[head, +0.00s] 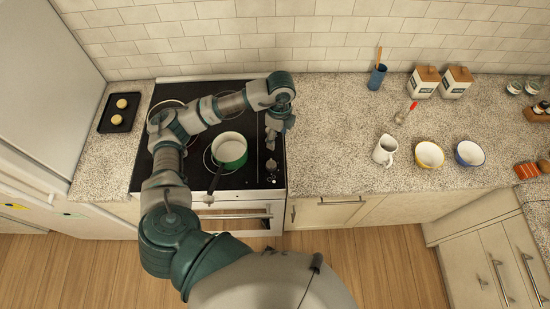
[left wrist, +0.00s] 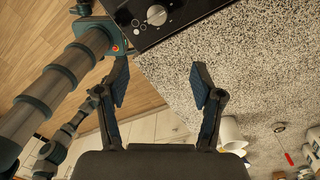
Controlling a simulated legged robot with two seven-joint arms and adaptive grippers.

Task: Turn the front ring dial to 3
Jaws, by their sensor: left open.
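The black cooktop (head: 160,160) has dials on a strip along its right side. The front dial (head: 271,180) sits near the front right corner, with another dial (head: 270,165) just behind it. In the left wrist view a round silver dial (left wrist: 157,15) shows at the top edge, on the black panel (left wrist: 185,14); its setting is too small to read. My left gripper (head: 271,144) hangs over the right side of the cooktop, behind the dials. In the left wrist view its fingers (left wrist: 160,85) are apart with nothing between them, clear of the dial. My right gripper is not seen.
A green pot (head: 231,150) stands on the cooktop left of the dials, its handle toward the front. A white jug (head: 385,150) and two bowls (head: 429,155) stand on the speckled counter (head: 330,130) to the right.

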